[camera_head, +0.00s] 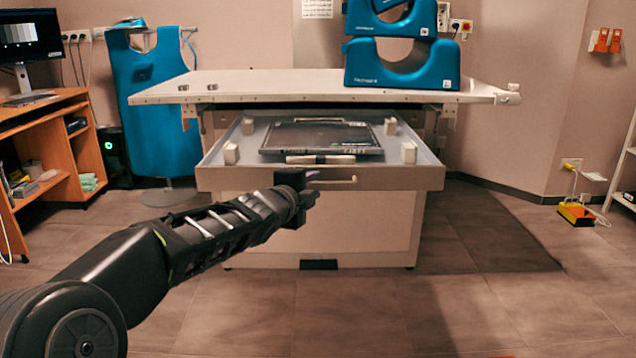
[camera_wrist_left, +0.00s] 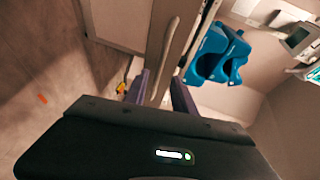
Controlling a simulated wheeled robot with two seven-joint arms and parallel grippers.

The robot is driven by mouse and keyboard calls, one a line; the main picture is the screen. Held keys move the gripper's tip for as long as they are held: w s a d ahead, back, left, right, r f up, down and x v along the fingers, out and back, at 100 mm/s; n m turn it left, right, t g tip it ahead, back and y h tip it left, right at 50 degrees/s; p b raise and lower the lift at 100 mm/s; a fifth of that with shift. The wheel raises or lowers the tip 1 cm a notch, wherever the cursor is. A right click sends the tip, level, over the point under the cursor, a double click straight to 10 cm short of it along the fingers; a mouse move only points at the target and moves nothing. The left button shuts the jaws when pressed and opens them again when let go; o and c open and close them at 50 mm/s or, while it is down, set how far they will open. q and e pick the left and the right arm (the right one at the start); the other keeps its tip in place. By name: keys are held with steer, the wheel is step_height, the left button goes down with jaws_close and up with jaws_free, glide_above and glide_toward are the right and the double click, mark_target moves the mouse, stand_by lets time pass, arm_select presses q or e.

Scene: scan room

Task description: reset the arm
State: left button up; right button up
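My left gripper (camera_head: 308,177) reaches in from the left to the front of the open drawer (camera_head: 215,178), close to the left end of its handle (camera_head: 340,181). In the left wrist view the two fingers of the left gripper (camera_wrist_left: 160,80) stand apart. The handle (camera_wrist_left: 166,55) appears in the gap between them; whether a finger touches it I cannot tell. My right arm and gripper are not in view.
A dark flat panel (camera_head: 320,138) lies in the drawer between light blocks. Above is a white tabletop (camera_head: 240,86) with blue padded supports (camera_head: 402,66). A wooden desk (camera_head: 40,115) stands left. The floor at right is largely clear.

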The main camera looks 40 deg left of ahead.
arm_select(q)
steer(key=v, duration=0.2)
steer(key=shift+s+d, duration=0.1)
steer(key=shift+s, duration=0.25)
stand_by(0.4)
